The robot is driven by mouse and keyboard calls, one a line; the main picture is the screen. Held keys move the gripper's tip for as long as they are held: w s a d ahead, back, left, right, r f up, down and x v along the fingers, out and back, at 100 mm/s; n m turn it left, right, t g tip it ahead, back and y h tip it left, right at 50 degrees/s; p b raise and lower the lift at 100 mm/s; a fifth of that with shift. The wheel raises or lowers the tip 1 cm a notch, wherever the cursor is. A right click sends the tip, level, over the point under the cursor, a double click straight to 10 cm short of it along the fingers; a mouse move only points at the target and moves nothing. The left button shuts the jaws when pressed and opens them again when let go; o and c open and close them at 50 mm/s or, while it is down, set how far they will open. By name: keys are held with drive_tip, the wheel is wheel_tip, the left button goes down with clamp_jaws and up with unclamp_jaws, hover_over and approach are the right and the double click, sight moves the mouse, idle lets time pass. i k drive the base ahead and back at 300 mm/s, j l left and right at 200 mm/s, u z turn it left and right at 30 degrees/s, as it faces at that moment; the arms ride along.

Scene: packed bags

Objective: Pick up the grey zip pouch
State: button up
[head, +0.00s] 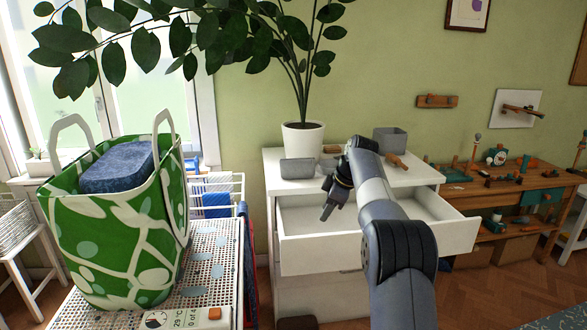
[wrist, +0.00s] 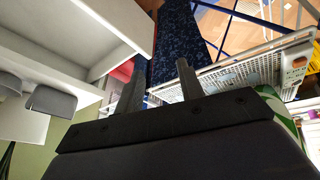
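I cannot make out a zip on anything grey, so I cannot tell which grey thing is the pouch. A small grey block-like thing (head: 297,168) sits near the front left edge of the white dresser top. A grey open-topped box (head: 390,140) stands farther back to its right. Two grey things also show at the left of the wrist view, the nearer one (wrist: 52,101) with rounded corners. My gripper (head: 329,206) points down by the open top drawer, to the right of and lower than the grey block. In the wrist view its fingers (wrist: 158,85) are apart and empty.
The white dresser (head: 300,290) has its top drawer (head: 372,247) pulled out; the visible inside looks empty. A green patterned bag (head: 115,235) with a dark blue bundle (head: 118,166) stands on a perforated white table at left. A potted plant (head: 303,139) stands on the dresser.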

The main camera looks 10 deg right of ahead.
sight(295, 168)
drive_tip(key=i+l+u, duration=0.15)
drive_tip(key=i+l, duration=0.25)
drive_tip(key=i+l+u, duration=0.15)
drive_tip(key=i+l, duration=0.3)
drive_tip(key=i+l+u, duration=0.2)
drive_tip(key=i+l, duration=0.2)
drive_tip(key=i+l+u, duration=0.15)
drive_tip(key=i+l, duration=0.2)
drive_tip(key=l, duration=0.25)
